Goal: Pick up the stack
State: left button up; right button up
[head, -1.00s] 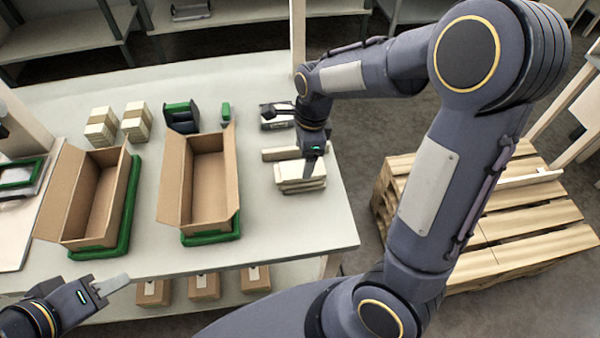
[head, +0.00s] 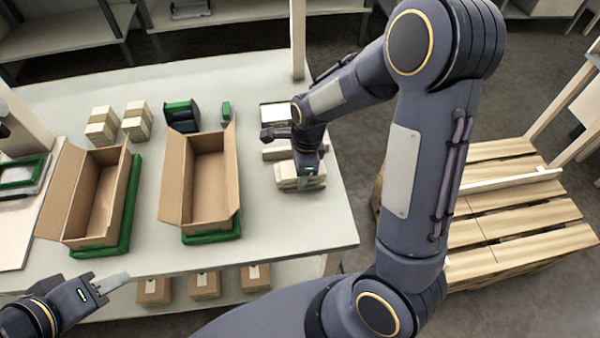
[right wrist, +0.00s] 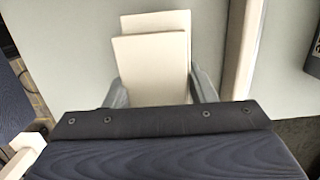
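A stack (head: 287,184) of pale cream flat pieces lies near the right end of the table. My right gripper (head: 308,174) is over it, pointing down, and partly hides it. In the right wrist view, the stack (right wrist: 152,60) lies between the two grey fingers, one on each side. The fingers are apart; whether they touch the stack is unclear. The top piece is slightly offset from the one beneath. My left gripper (head: 113,284) hangs at the front left, off the table edge, away from the stack; its finger gap does not show clearly.
Two open cardboard boxes (head: 173,180) stand on green bases at the left and middle. Two banded stacks (head: 137,122) and a green-and-dark dispenser (head: 181,113) stand behind them. A pale bar (head: 277,153) lies just behind the stack. A wooden pallet (head: 510,215) is right of the table.

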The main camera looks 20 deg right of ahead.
jog(key=c, duration=0.5)
jog(key=shift+r, duration=0.1)
